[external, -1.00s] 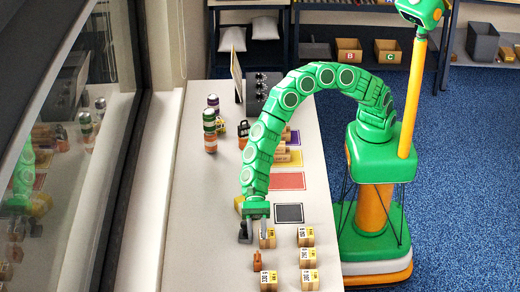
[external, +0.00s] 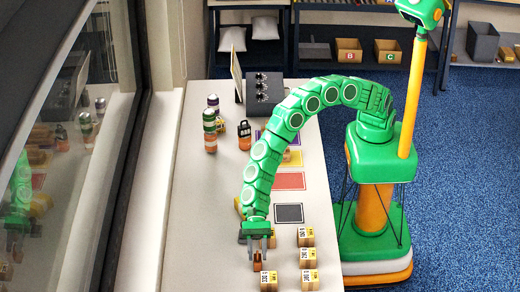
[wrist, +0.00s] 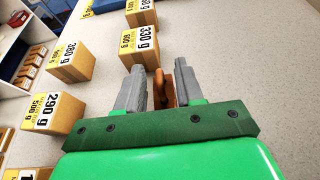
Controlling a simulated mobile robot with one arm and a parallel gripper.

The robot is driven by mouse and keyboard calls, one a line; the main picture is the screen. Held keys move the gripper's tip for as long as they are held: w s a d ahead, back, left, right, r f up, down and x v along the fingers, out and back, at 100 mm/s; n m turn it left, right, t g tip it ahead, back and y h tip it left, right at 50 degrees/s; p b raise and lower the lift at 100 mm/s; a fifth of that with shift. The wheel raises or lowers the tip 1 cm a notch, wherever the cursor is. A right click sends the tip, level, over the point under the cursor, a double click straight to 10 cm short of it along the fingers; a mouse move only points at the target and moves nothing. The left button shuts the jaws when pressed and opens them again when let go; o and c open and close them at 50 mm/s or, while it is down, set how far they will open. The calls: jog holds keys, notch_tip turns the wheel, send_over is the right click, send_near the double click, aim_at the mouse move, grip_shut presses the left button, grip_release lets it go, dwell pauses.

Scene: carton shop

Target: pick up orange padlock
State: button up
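The orange padlock (external: 257,259) is a small orange-brown piece on the table near the front boxes. In the wrist view the padlock (wrist: 164,90) shows between the two grey fingers, with part of it behind the right finger. My gripper (external: 258,246) points down over it, with its fingers on either side. In the wrist view my gripper (wrist: 161,80) is open, and a gap shows beside the left finger. I cannot tell whether the right finger touches the padlock.
Labelled cartons stand close by, one (external: 268,280) just in front and several to the right, such as this carton (external: 305,236). The wrist view shows a 330 g carton (wrist: 140,48) just beyond the fingers. Striped cylinders (external: 210,132) stand farther back. The table's left side is clear.

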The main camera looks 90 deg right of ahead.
jog(key=shift+a+f, duration=0.15)
jog(key=shift+a, duration=0.15)
jog(key=shift+c, duration=0.2)
grip_shut()
